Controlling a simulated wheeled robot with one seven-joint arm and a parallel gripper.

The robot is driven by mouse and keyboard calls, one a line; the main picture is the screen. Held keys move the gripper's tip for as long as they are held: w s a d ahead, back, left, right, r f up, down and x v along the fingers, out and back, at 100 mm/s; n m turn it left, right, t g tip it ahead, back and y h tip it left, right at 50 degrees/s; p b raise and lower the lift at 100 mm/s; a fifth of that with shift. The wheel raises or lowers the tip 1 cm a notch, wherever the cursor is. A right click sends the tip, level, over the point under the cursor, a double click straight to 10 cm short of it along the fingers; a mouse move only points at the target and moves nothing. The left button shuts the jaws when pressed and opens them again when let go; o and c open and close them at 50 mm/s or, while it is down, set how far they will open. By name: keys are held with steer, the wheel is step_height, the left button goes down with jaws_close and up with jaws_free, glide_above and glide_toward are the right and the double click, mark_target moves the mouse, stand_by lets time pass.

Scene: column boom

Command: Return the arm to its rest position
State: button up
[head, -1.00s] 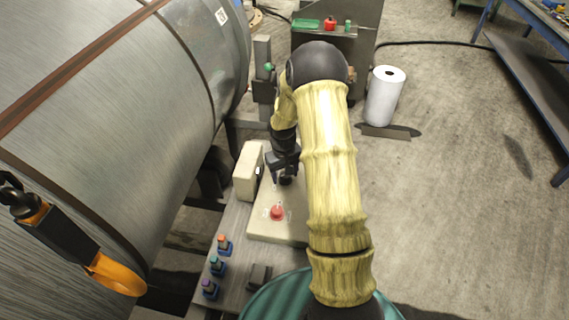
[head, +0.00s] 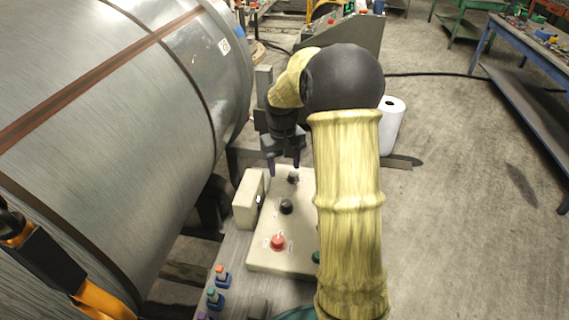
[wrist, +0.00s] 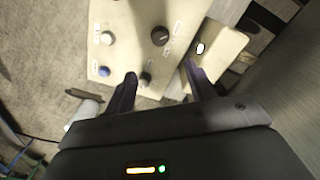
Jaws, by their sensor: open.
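My arm, with its yellow sleeve, reaches forward over the right part of the control panel in the head view. My gripper (head: 284,166) is open and empty above the far end of the beige control panel (head: 262,258). In the wrist view its two dark fingers (wrist: 160,88) stand apart, with a dark knob (wrist: 145,79) showing between them beyond the tips. I cannot tell the exact gap between fingers and knob. The panel carries black knobs (head: 286,207) and a red knob (head: 277,242). A green knob (head: 316,257) is partly hidden by my arm.
A large metal coil (head: 110,130) with a brown strap fills the left. Small coloured-top pieces (head: 216,298) stand left of the panel. A white roll (head: 393,124) stands behind my arm. A blue workbench (head: 520,50) is at the right.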

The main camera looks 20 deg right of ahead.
steer(key=shift+r, duration=0.4)
steer(key=s+a+t, duration=0.1)
steer(key=s+a, duration=0.4)
steer(key=s, duration=0.4)
steer(key=s+a+f+t, duration=0.1)
steer(key=s+a, duration=0.4)
steer(key=s, duration=0.5)
steer(key=shift+s+a+t, duration=0.15)
steer(key=shift+t, duration=0.15)
steer(key=shift+f, duration=0.1)
